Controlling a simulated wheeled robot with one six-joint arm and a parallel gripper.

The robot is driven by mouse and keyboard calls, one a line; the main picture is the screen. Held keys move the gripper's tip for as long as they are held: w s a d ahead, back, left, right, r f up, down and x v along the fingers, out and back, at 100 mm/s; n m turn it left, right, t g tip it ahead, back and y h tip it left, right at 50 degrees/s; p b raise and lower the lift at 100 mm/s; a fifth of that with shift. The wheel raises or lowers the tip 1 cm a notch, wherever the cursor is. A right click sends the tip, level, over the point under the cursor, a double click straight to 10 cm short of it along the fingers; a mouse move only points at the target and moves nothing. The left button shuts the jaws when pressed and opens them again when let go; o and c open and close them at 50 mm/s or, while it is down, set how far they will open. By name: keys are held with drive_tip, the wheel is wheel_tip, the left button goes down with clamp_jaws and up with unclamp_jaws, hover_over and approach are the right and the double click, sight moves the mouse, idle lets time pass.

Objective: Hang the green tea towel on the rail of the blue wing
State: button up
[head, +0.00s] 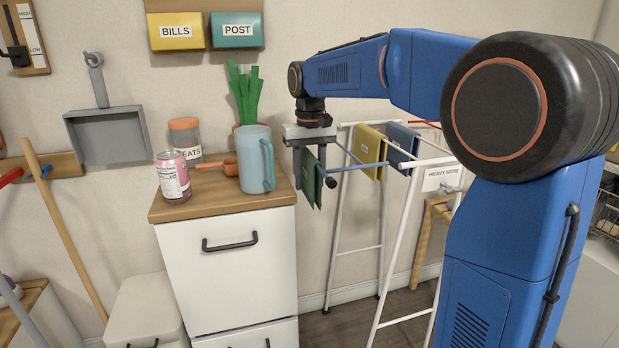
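The green tea towel (311,184) hangs folded below my gripper (309,168), between its two grey fingers. The fingers stand apart on either side of it, and I cannot tell whether they press on the cloth. The white drying rack (337,215) stands right of the cabinet, with a blue wing whose rail (350,168) runs left towards the towel. The rail's left end meets the towel's edge in this view. I cannot tell whether the towel lies over the rail or is in front of it.
A yellow towel (369,146) and a blue towel (402,143) hang on the rack. Left of my gripper, a wooden-topped cabinet (228,205) bears a blue jug (255,158), a pink can (173,178) and a jar (185,138). A sign (443,177) is at the right.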

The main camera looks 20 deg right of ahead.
wheel_tip(320, 180, up, 16)
drive_tip(key=shift+r, duration=0.15)
drive_tip(key=s+d+t, duration=0.1)
drive_tip(key=s+d, duration=0.3)
drive_tip(key=s, duration=0.4)
drive_tip(key=s+d+f+t, duration=0.3)
drive_tip(key=s+f, duration=2.2)
drive_tip(key=f, duration=0.4)
drive_tip(key=shift+s+t, duration=0.2)
drive_tip(key=shift+t, duration=0.2)
idle(0.6)
